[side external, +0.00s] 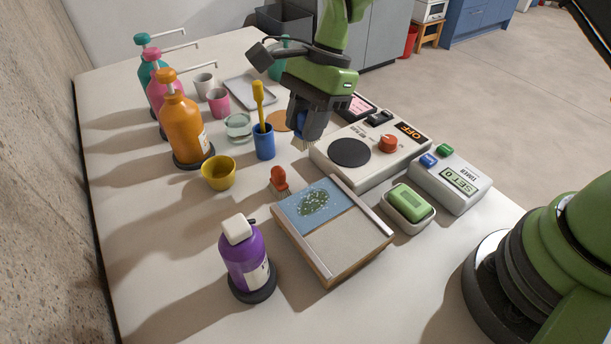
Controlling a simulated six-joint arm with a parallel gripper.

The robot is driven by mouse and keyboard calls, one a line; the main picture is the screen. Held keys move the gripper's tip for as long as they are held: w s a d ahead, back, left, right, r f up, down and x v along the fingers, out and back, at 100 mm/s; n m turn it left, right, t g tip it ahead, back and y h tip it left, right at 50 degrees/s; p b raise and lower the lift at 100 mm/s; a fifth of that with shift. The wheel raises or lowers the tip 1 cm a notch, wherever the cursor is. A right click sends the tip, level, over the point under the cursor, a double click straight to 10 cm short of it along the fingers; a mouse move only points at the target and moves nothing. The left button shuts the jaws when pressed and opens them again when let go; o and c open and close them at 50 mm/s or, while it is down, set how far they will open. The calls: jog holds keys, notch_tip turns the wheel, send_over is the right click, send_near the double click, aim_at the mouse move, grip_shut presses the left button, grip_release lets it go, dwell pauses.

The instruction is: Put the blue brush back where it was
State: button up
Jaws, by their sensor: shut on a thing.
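My gripper (312,128) is above the table, just left of the hotplate-like device. It is shut on the blue brush (301,121), mostly hidden between the jaws. Its pale bristles (299,141) point down, and I cannot tell whether they touch anything. A blue cup (264,143) stands just left of the gripper with a yellow brush (259,100) upright in it. A small red brush (279,179) stands bristles down beside the shallow box with a blue panel (342,247).
Pump bottles in teal, pink and orange (183,128) line the left. A purple bottle (243,255) stands in front. A yellow bowl (218,173), a glass bowl (238,127), the device (400,160), a timer (447,185) and a soap dish (408,222) surround the work area. An orange disc (279,121) lies behind the blue cup.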

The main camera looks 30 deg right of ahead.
jog(key=shift+w+d+m+t, duration=0.3)
jog(key=shift+w+m, duration=0.15)
jog(key=shift+m, duration=0.15)
jog(key=shift+w+f, duration=0.15)
jog(key=shift+f, duration=0.05)
jog(key=shift+m, duration=0.3)
notch_tip(320, 180, down, 10)
jog(key=shift+d+r, duration=0.1)
jog(key=shift+r, duration=0.1)
jog(key=o, duration=0.9)
jog(key=shift+f, duration=0.1)
